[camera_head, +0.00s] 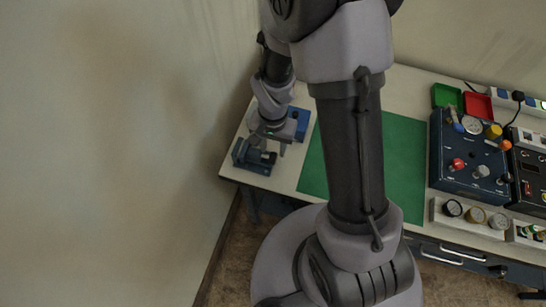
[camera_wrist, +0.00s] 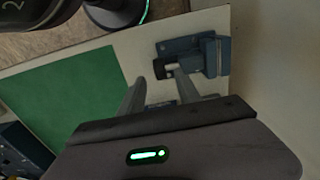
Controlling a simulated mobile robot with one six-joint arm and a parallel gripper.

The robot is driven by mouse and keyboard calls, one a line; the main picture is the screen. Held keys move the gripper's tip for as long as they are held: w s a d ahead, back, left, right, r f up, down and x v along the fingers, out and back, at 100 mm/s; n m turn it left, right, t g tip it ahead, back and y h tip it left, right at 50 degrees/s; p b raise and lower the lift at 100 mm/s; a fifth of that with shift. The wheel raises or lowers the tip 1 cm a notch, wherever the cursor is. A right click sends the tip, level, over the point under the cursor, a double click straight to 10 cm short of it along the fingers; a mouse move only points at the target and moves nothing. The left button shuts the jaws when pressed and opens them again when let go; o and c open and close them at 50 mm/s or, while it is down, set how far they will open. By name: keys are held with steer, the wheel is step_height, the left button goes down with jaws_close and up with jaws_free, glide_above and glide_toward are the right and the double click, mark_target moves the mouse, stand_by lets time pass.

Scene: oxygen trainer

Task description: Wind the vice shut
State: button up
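The vice (camera_head: 254,156) is a small dark blue-grey block at the table's front left corner. In the wrist view it (camera_wrist: 208,52) lies beyond my fingertips, with a black block (camera_wrist: 162,69) at its left end. My gripper (camera_head: 268,145) points down beside and partly over the vice in the head view. In the wrist view its two fingers (camera_wrist: 156,76) are apart, with nothing clearly held between them. The right fingertip overlaps the vice in the picture; I cannot tell whether it touches. The vice's handle and jaw gap are not clear.
A blue box (camera_head: 300,119) stands just behind the vice. A green mat (camera_head: 402,165) covers the table's middle. A control box (camera_head: 464,166) with knobs, a gauge holder (camera_head: 438,211) and green (camera_head: 446,95) and red (camera_head: 478,106) trays are at right. The wall is close at left.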

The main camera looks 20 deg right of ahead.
mark_target(273, 155)
step_height(273, 155, down, 6)
steer(key=shift+r+b, duration=0.25)
steer(key=shift+b, duration=0.25)
steer(key=shift+c, duration=0.4)
jaws_close()
